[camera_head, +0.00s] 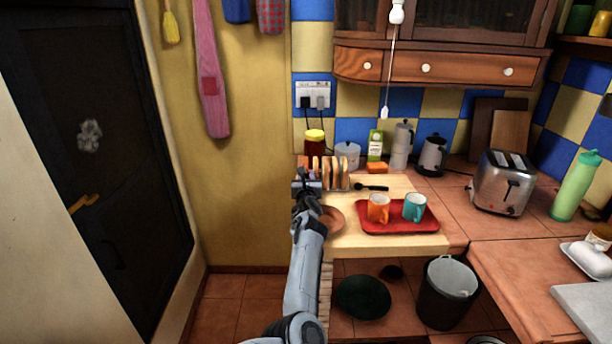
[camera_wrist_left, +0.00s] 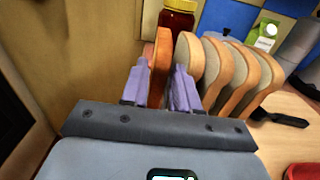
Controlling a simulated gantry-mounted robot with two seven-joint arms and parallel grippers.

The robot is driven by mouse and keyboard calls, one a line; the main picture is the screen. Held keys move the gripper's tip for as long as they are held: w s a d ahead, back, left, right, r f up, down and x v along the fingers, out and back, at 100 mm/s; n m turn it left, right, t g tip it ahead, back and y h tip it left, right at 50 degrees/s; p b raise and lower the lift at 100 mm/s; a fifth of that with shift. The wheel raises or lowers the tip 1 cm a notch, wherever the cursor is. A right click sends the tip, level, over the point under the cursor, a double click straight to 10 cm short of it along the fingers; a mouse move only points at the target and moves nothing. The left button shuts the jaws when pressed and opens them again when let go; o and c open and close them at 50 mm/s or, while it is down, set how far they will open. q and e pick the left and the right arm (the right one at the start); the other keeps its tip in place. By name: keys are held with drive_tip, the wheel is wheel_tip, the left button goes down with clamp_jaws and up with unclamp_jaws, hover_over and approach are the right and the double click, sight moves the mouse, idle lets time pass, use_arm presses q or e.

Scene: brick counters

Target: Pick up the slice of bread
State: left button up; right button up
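Several slices of bread stand upright in a row in a rack on the counter, pale with brown crusts; the row (camera_head: 335,172) shows in the head view. In the left wrist view, the leftmost slice (camera_wrist_left: 160,62) is seen nearly edge-on, between the two fingers of my left gripper (camera_wrist_left: 160,92). The fingers lie close along both its sides and it nearly fills the gap; whether they press on it is unclear. In the head view my left gripper (camera_head: 306,176) is at the left end of the row. The slice's lower part is hidden. My right gripper is not in view.
A red tray (camera_head: 372,226) with an orange mug (camera_head: 378,208) and a teal mug (camera_head: 415,207) is right of the rack. A jar (camera_head: 315,146) stands behind it. A toaster (camera_head: 502,182) is farther right. A yellow wall is close on the left.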

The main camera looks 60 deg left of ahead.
use_arm(q)
drive_tip(key=shift+c, duration=0.3)
clamp_jaws()
drive_tip(key=shift+r, duration=0.1)
